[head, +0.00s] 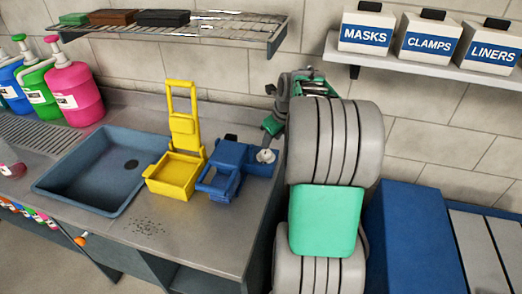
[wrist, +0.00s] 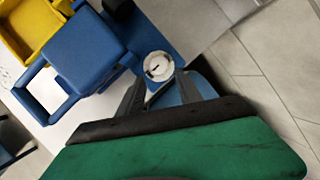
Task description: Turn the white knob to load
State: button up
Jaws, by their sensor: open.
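The white knob (head: 266,156) is small and round. It sits at the right end of the blue device (head: 228,158) on the grey counter. In the wrist view the white knob (wrist: 158,66) shows a dark pointer mark on its face; any lettering is too small to read. My gripper (wrist: 160,82) is open, its two dark fingers on either side of the knob's near edge. I cannot tell whether they touch it. In the head view my gripper (head: 271,127) is just above the knob.
A yellow device (head: 178,170) with a raised handle stands left of the blue one, beside a sink (head: 98,172). A wire shelf (head: 190,27) hangs above. Dark specks (head: 147,227) lie on the counter front.

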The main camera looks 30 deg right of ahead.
aim_at(267, 152)
jog(key=w+f+m, duration=0.1)
jog(key=f, duration=0.1)
jog(key=w+f+m, duration=0.1)
jog(key=f, duration=0.1)
jog(key=w+f+m+p, duration=0.1)
jog(key=f, duration=0.2)
jog(key=shift+f, duration=0.1)
jog(key=shift+c, duration=0.4)
grip_shut()
